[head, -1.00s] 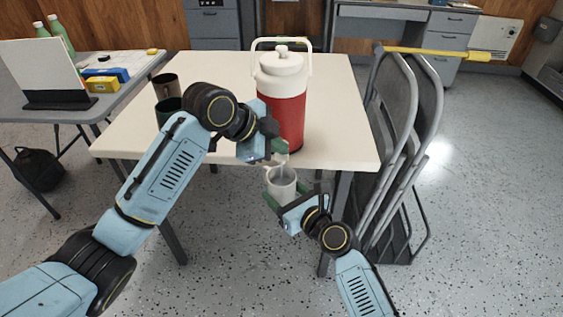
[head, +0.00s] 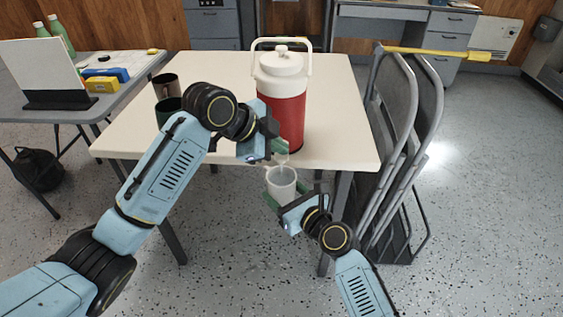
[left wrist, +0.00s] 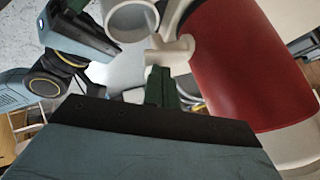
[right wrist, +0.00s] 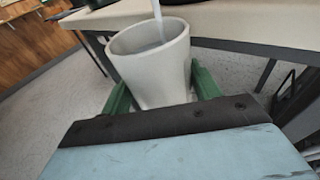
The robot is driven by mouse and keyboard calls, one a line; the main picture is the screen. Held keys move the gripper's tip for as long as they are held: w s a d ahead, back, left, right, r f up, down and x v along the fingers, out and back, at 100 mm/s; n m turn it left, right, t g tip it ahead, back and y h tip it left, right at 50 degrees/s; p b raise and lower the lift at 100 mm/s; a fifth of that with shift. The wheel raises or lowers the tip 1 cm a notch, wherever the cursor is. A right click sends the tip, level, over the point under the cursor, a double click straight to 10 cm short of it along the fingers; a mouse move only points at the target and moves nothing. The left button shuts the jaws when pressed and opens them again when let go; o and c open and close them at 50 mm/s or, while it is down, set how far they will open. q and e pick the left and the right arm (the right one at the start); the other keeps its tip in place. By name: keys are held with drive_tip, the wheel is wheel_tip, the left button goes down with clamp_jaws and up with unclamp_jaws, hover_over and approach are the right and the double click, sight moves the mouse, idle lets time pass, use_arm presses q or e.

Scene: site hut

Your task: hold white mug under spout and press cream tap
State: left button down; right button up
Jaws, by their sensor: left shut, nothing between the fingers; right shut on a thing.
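The white mug (head: 282,190) is upright below the jug's front, off the table's near edge. My right gripper (right wrist: 160,92) is shut on it, with a green finger on each side. A thin clear stream falls into the mug (right wrist: 150,65) in the right wrist view. The cream tap (left wrist: 172,52) shows in the left wrist view on the red jug (head: 281,110) with a white lid. My left gripper (left wrist: 160,85) is shut and empty, its fingertips at the tap. Exact contact is hard to see. The mug's rim (left wrist: 132,18) shows beside the tap.
The jug stands near the front edge of the cream table (head: 215,85). Two dark cups (head: 166,92) stand at the table's left. Folded grey chairs (head: 400,120) lean at its right. A grey side table (head: 130,85) with boxes and bottles is at left.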

sight(278, 201)
drive_tip(key=shift+r, duration=0.1)
use_arm(q)
drive_tip(key=shift+r, duration=2.3)
drive_tip(key=shift+a, duration=0.1)
drive_tip(key=s+a+r, duration=0.5)
drive_tip(key=s+a, duration=0.2)
drive_tip(key=s, duration=0.1)
drive_tip(key=shift+a, duration=0.4)
use_arm(e)
drive_tip(key=shift+s+p, duration=0.9)
drive_tip(key=shift+s, duration=1.25)
use_arm(q)
drive_tip(key=shift+r+p, duration=0.55)
drive_tip(key=shift+r, duration=0.9)
use_arm(e)
drive_tip(key=shift+s+f, duration=0.2)
drive_tip(key=shift+s, duration=2.1)
